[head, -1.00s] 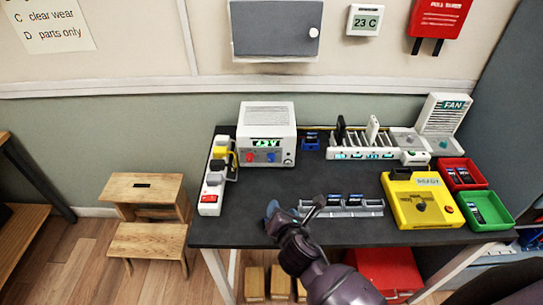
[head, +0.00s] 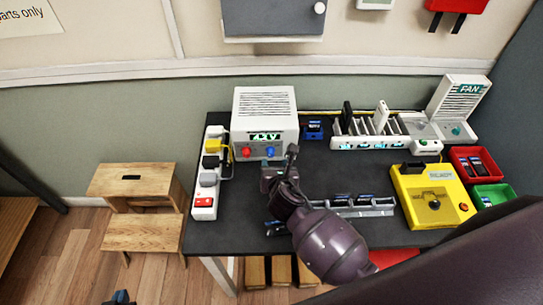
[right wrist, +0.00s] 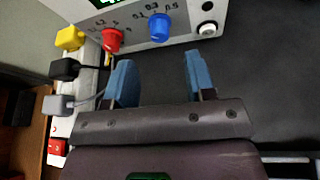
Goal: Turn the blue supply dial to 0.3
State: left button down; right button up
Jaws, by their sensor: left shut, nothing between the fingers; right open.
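The white power supply (head: 264,105) stands at the back left of the dark table, its green display lit. Its blue dial (head: 270,151) is on the front face, right of the red dial (head: 246,152). In the right wrist view the blue dial (right wrist: 159,27) has small scale numbers around it; I cannot tell its exact setting. My right gripper (head: 280,163) is open and empty just in front of the supply. In the wrist view its blue fingertips (right wrist: 160,72) are spread below the dial, not touching it. My left gripper (head: 120,298) barely shows at the bottom edge, shut and empty.
A power strip (head: 204,201) with plugs lies left of the supply. A white slotted rack (head: 375,142), a yellow box (head: 410,210) and red (head: 460,153) and green (head: 507,192) trays are to the right. A low holder (head: 380,208) lies near the front edge.

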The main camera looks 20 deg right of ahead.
aim_at(271, 155)
pick_arm(q)
jog(key=shift+w+d+b, duration=0.1)
jog(key=shift+w+b, duration=0.2)
jog(key=shift+w, duration=0.2)
pick_arm(e)
jog(key=shift+x, duration=3)
jog(key=shift+c, duration=0.4)
jog(key=c, duration=0.8)
jog(key=shift+d, duration=0.1)
jog(key=shift+c, duration=0.2)
